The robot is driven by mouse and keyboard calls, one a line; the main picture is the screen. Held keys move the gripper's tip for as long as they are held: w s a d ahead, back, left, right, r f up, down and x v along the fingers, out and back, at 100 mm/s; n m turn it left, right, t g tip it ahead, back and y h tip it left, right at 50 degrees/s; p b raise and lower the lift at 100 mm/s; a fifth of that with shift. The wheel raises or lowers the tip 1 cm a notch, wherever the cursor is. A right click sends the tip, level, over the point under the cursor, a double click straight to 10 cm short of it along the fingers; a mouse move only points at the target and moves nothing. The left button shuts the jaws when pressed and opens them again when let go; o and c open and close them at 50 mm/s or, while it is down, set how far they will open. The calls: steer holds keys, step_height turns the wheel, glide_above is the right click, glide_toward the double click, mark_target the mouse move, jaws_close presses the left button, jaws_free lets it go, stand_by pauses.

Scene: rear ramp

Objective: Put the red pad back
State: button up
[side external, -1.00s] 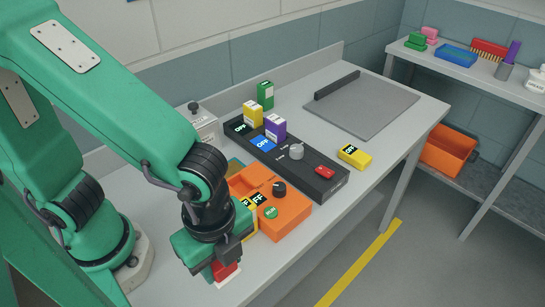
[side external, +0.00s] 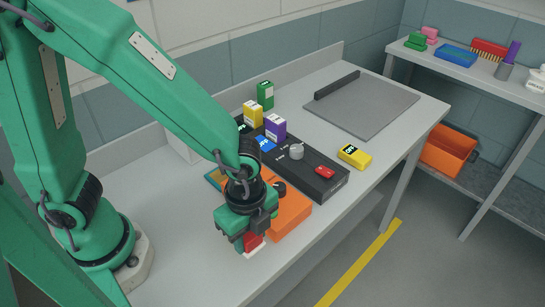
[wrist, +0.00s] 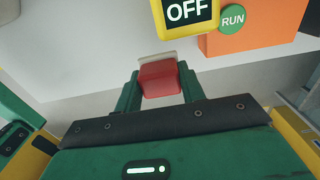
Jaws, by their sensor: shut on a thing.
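The red pad (side external: 253,243) is a small red block with a pale strip along its lower edge. My gripper (side external: 248,238) is shut on it beside the orange box, near the front edge of the table. Whether the pad touches the tabletop I cannot tell. In the wrist view the red pad (wrist: 160,82) sits between the two green fingers of my gripper (wrist: 160,88), its pale strip at the far side. A yellow block (wrist: 187,12) marked OFF and the orange box (wrist: 262,32) with a green RUN button lie just beyond it.
My arm partly hides the orange box (side external: 293,216). Behind it is a dark panel (side external: 325,185) with a grey knob, a red part and several coloured blocks. A yellow block (side external: 354,156) lies right of it. A grey plate (side external: 375,105) is at the back right.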

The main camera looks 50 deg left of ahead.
mark_target(256, 241)
steer(key=shift+w+a+f, duration=0.2)
steer(key=shift+w+f, duration=0.1)
steer(key=shift+w, duration=0.2)
steer(key=shift+w+a+f, duration=0.2)
steer(key=shift+w+f, duration=0.1)
steer(key=shift+w, duration=0.15)
steer(key=shift+f, duration=0.1)
steer(key=shift+f, duration=1.9)
steer(key=shift+f, duration=0.15)
steer(key=o, duration=0.7)
steer(key=shift+c, duration=0.2)
steer(key=shift+r, duration=6.15)
